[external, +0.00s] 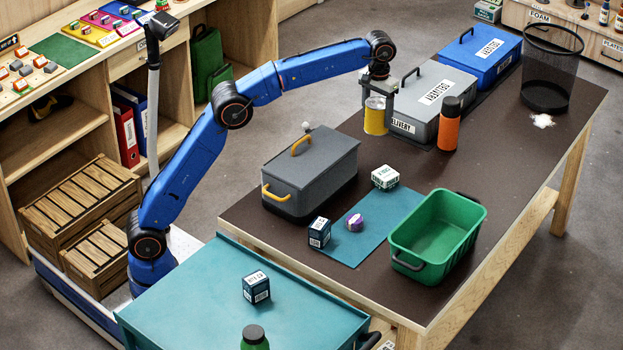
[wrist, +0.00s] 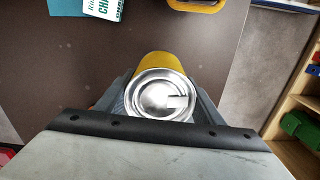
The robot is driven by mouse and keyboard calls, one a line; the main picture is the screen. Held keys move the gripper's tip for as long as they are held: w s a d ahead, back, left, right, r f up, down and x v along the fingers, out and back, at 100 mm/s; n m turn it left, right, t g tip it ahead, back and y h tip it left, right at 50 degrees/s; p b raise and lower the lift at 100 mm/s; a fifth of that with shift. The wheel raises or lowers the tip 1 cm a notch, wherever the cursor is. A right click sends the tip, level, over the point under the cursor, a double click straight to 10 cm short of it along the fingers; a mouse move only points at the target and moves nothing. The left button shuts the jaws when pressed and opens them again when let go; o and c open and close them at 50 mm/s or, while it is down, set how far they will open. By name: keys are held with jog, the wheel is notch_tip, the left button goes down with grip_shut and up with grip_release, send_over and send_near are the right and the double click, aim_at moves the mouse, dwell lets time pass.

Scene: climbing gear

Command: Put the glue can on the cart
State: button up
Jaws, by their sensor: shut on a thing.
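The glue can appears to be the yellow can (external: 375,118) with a silver lid, upright at the left edge of the dark table beside the grey delivery box. My gripper (external: 377,94) is above it with its fingers shut around its upper part. In the wrist view, the can's silver lid (wrist: 161,95) sits between the two fingers, with its yellow side showing behind. Whether its base touches the table is unclear. The teal-topped cart (external: 190,295) is at the bottom left, bearing a small dark box (external: 256,287) and a green bottle (external: 254,338).
On the table (external: 510,185) are a grey toolbox (external: 325,172), a green bin (external: 438,235), an orange bottle (external: 449,125), a blue box (external: 487,60), a mesh bin (external: 548,75) and small boxes near a teal mat (external: 395,208). The cart's left part is clear.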

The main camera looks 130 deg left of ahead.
jog(key=w+d+r+m, duration=0.1)
jog(key=w+d+m, duration=0.3)
jog(key=d, duration=0.8)
jog(key=w+d+r+m, duration=0.2)
jog(key=w+d, duration=0.3)
jog(key=d, duration=0.7)
jog(key=w+d+r+m, duration=0.15)
jog(key=w+d, duration=0.35)
jog(key=d, duration=0.8)
jog(key=s+d+m, duration=0.3)
jog(key=d+m, duration=0.3)
jog(key=d, duration=1.5)
jog(key=s+d+m, duration=0.3)
jog(key=s+d, duration=0.2)
jog(key=d, duration=0.3)
jog(key=s+d+m, duration=0.3)
jog(key=s+d, duration=0.3)
jog(key=d, duration=0.3)
jog(key=shift+n, duration=0.25)
jog(key=shift+w+a+f, duration=0.15)
jog(key=shift+f, duration=2.35)
jog(key=shift+w+a+f, duration=0.1)
jog(key=shift+f, duration=2.4)
jog(key=shift+f, duration=0.15)
jog(key=o, duration=1.5)
